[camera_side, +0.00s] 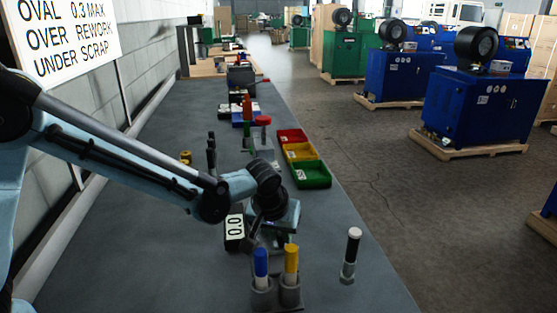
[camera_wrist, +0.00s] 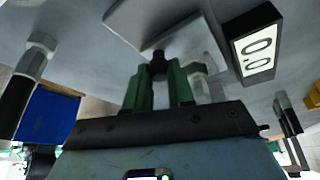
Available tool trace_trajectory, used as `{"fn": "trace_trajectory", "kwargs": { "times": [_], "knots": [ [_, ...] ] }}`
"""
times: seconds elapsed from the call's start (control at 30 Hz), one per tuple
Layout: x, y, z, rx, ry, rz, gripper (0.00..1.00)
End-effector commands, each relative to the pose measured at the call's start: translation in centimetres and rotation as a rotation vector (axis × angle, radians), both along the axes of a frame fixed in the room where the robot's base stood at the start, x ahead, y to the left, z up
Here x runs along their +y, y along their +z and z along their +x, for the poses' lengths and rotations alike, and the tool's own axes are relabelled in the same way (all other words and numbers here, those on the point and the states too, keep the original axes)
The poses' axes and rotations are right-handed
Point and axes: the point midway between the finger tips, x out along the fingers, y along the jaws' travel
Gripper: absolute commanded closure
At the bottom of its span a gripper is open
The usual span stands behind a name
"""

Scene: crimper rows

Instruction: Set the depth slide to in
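In the wrist view the two green fingers of my gripper (camera_wrist: 159,88) stand close on both sides of a small black knob (camera_wrist: 158,66). They appear shut on it. The knob sits in front of a pale grey plate (camera_wrist: 190,45); whether it belongs to the depth slide, and how far in that stands, I cannot tell.
A blue marker (camera_side: 261,263) and a yellow marker (camera_side: 291,260) stand in holders in front. Red, yellow and green bins (camera_side: 312,175) lie behind. The bench (camera_side: 120,255) is clear at front left.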

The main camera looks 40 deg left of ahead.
Motion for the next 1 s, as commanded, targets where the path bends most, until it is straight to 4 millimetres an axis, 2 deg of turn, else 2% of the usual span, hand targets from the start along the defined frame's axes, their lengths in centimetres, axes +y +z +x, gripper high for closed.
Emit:
{"fn": "trace_trajectory", "kwargs": {
  "times": [0.37, 0.7, 1.0],
  "knots": [
    [0.1, 0.0, 0.2, -0.002, 0.000, -0.002, 1.00],
    [2.8, 0.0, 3.0, -0.003, 0.003, -0.003, 1.00],
    [3.2, 0.0, 3.3, -0.007, 0.001, -0.002, 1.00]
  ]
}}
